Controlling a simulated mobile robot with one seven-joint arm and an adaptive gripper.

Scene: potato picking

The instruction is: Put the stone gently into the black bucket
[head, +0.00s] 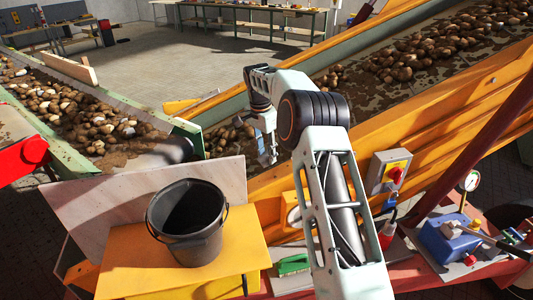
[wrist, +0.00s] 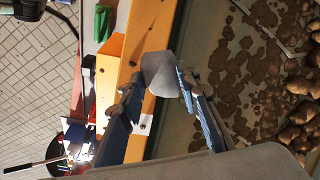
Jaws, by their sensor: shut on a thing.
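A grey stone (wrist: 160,74) is held between the fingertips of my gripper (wrist: 158,92) in the wrist view. The gripper is shut on it, with one blue-grey finger on each side. In the head view my gripper (head: 267,152) hangs over the lower end of the right conveyor, and the stone cannot be made out there. The black bucket (head: 190,243) stands upright on a yellow platform (head: 130,262), to the left of and nearer than my gripper. The part of its inside that shows is dark, and its bottom cannot be seen clearly.
A pale upright board (head: 232,178) stands behind the bucket, between it and the conveyors. The orange conveyor side (head: 430,120) rises to the right. A left conveyor (head: 75,112) carries potatoes and soil. A switch box (head: 388,172) and green brush (head: 292,265) are right of the bucket.

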